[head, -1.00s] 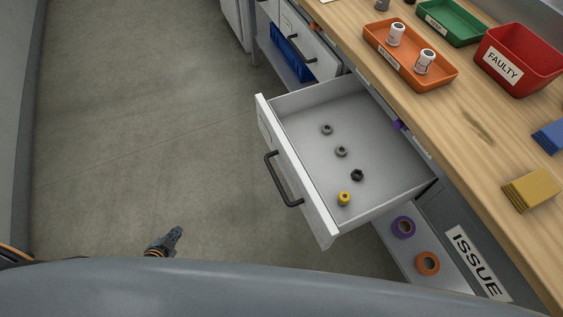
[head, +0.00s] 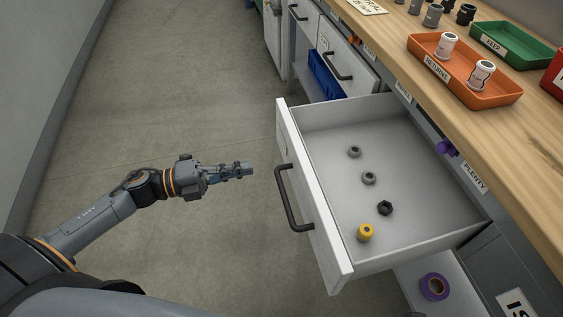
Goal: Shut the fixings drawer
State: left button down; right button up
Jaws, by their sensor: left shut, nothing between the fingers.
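The fixings drawer (head: 312,212) is pulled well out from under the bench, with a white front and a dark bar handle (head: 291,198). Inside it lie two grey nuts (head: 354,152), a black nut (head: 385,208) and a yellow-and-black fitting (head: 365,232). My left gripper (head: 248,169) is shut and empty. It points right toward the drawer front, a short way left of the handle and apart from it in the picture. My right gripper is not in view.
The wooden bench top (head: 480,125) holds an orange RETURNS tray (head: 425,72) with white fittings and a green KEEP tray (head: 505,45). A purple tape roll (head: 434,286) lies on the lower shelf. Closed drawers (head: 345,62) and a blue bin (head: 324,76) are farther back. The floor at left is clear.

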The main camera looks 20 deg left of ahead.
aim_at(293, 159)
pick_arm(q)
jog(key=x, duration=0.9)
jog(key=shift+w, duration=0.1)
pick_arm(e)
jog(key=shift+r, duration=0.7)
pick_arm(q)
jog(key=shift+d, duration=0.1)
